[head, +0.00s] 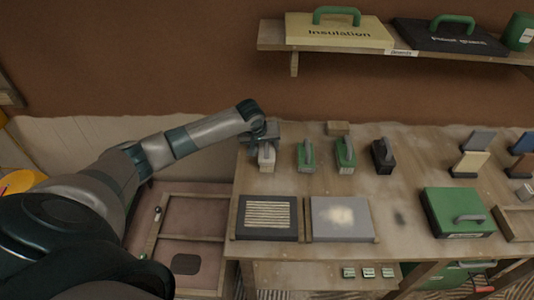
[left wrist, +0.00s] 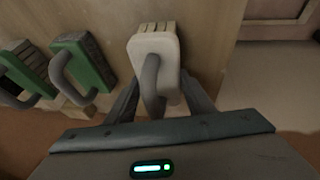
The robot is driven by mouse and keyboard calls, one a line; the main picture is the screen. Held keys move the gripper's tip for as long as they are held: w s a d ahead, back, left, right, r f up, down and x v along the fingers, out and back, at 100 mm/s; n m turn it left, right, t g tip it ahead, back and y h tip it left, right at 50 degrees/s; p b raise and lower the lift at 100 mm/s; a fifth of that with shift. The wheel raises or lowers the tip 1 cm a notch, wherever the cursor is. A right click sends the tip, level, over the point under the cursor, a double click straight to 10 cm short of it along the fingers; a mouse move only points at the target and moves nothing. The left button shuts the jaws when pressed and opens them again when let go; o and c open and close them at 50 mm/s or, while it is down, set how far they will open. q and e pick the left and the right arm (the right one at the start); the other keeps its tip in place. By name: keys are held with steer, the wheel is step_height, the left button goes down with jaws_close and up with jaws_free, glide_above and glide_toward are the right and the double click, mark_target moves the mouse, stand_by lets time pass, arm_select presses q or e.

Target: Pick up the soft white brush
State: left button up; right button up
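The soft white brush (head: 266,157) stands at the left end of the wooden table's back row, in the head view. In the left wrist view, the brush (left wrist: 155,47) has a pale body and a grey loop handle. My left gripper (head: 263,139) is right at the brush, over its far part. In the left wrist view, the left gripper (left wrist: 160,98) has its two fingers apart, one on each side of the handle, with gaps visible. Its fingertips are partly hidden behind the brush. My right gripper is in neither view.
Two green brushes (head: 306,156) (head: 345,155) and a dark one (head: 383,156) stand to the right. A small wooden block (head: 338,128) lies behind them. A striped panel (head: 267,217) and a grey panel (head: 341,218) lie in front. A shelf (head: 420,55) hangs above.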

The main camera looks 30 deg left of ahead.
arm_select(q)
steer(key=shift+r, duration=0.1)
steer(key=shift+r, duration=0.45)
steer(key=r+b, duration=0.1)
steer(key=d+r+b, duration=0.1)
steer(key=r, duration=0.1)
steer(key=shift+w+r, duration=0.15)
steer(key=shift+w, duration=0.05)
steer(key=w+d+r+b, duration=0.2)
steer(key=d+r, duration=0.4)
steer(key=d, duration=0.4)
steer(key=shift+w+d+r+b, duration=0.15)
steer(key=shift+w+r+b, duration=0.2)
steer(key=shift+w, duration=0.1)
steer(key=shift+o, duration=1)
